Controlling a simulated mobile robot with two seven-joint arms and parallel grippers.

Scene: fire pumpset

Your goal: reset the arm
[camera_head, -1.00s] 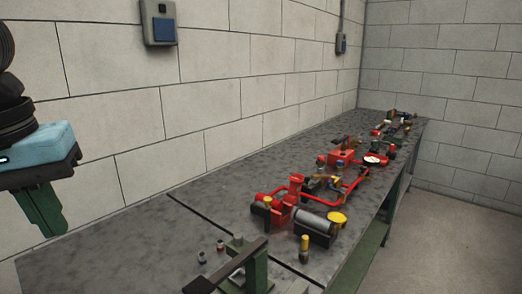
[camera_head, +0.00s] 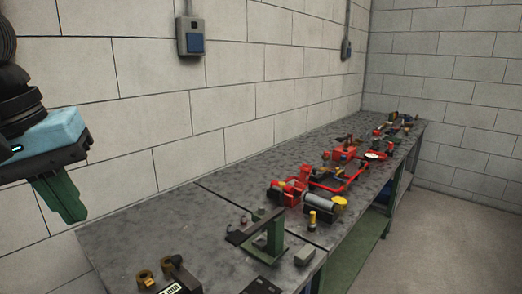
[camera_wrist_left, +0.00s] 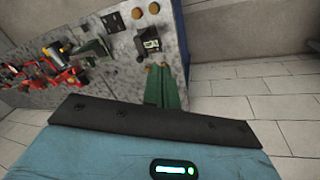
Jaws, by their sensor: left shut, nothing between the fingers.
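My left gripper (camera_head: 62,200) shows at the left edge of the head view, with a light-blue body and green fingers. The fingers are together and hold nothing. It hangs in the air, in front of the block wall and left of the workbench (camera_head: 130,232), apart from both. In the left wrist view the green fingers (camera_wrist_left: 166,88) also lie side by side, with the bench behind them. My right gripper is in neither view.
Red pump assemblies (camera_head: 345,152) and small fittings line the bench. A green stand with a dark lever (camera_head: 272,238) is on the nearer part. A black device (camera_head: 175,275) and brass pieces sit at the near end. Grey-blue boxes (camera_head: 191,38) hang on the wall. The floor at right is clear.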

